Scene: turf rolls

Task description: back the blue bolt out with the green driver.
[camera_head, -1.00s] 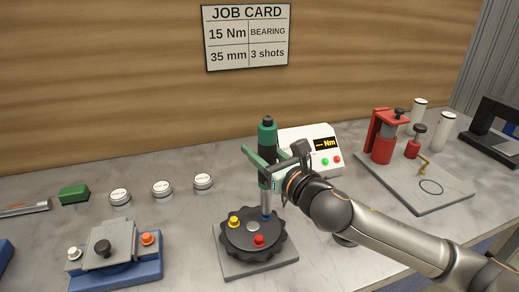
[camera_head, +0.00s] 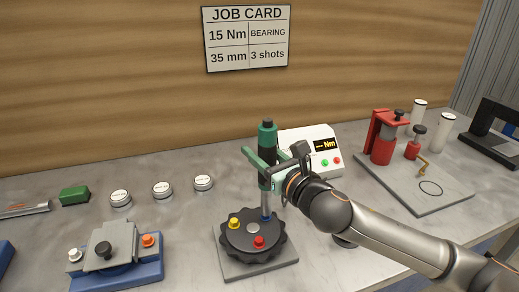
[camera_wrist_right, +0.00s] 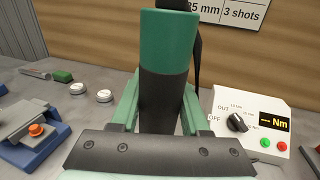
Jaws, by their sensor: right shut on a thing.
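The green driver (camera_head: 267,135) stands upright, with a green top, a black grip and a grey shaft. My right gripper (camera_head: 267,170) is shut around its body, and the wrist view also shows the driver (camera_wrist_right: 168,50) between the jaws. The shaft reaches down to the blue bolt (camera_head: 266,217) at the back right of a round black knobbed disc (camera_head: 242,243). The tip appears to meet the bolt, but the exact contact is too small to tell. A yellow bolt (camera_head: 233,223) and a red bolt (camera_head: 258,242) are also on the disc. My left gripper is not in view.
A white control box (camera_head: 322,148) with a dial (camera_wrist_right: 238,122) stands close behind the driver; its display reads "-- Nm". A red press (camera_head: 382,140) on a grey plate is at right. A blue fixture (camera_head: 135,275) is at front left. Several round white-topped tins (camera_head: 162,190) stand behind.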

